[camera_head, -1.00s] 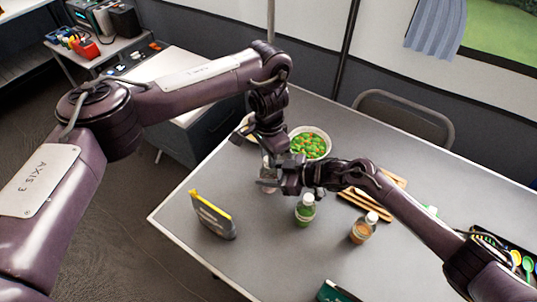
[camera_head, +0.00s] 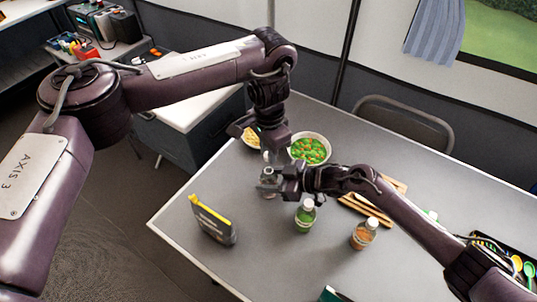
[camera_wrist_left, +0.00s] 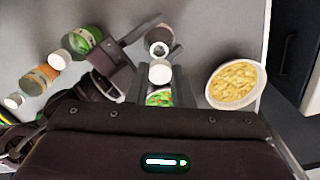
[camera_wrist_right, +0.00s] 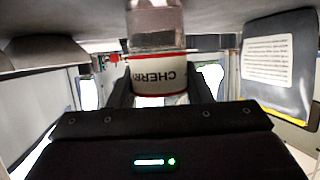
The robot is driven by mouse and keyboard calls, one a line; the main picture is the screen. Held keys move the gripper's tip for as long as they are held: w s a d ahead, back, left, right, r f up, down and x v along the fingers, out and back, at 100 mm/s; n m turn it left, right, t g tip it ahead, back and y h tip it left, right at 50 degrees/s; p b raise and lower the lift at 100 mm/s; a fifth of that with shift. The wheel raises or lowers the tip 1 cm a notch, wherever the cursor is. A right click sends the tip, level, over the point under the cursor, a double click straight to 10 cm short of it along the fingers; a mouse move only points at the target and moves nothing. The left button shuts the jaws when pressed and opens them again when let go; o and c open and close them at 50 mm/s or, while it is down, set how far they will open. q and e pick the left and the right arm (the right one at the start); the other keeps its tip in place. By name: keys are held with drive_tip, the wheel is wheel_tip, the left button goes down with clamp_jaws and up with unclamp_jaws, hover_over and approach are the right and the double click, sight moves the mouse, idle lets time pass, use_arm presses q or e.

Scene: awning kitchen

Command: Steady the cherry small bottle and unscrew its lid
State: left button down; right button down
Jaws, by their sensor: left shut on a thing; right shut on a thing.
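The cherry small bottle, with a red-banded white label reading CHERRY, shows upside down in the right wrist view (camera_wrist_right: 158,75). My right gripper (camera_wrist_right: 160,100) is shut around it at the label. In the head view, the right gripper (camera_head: 268,182) holds the bottle (camera_head: 268,194) near the table's left part. In the left wrist view, the bottle's open round mouth (camera_wrist_left: 159,48) shows. The white lid (camera_wrist_left: 160,72) is between the fingers of my left gripper (camera_wrist_left: 159,84), apart from the mouth. In the head view, the left gripper (camera_head: 272,152) is above the bottle.
A green bottle (camera_head: 305,217) and an orange bottle (camera_head: 363,234) stand to the right. A black and yellow package (camera_head: 213,222) stands to the left. A bowl of vegetables (camera_head: 325,145) and a bowl of yellow food (camera_wrist_left: 236,84) are behind. The front table area is mostly clear.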

drive_tip(key=c, duration=0.7)
unclamp_jaws()
drive_tip(key=shift+o, duration=0.2)
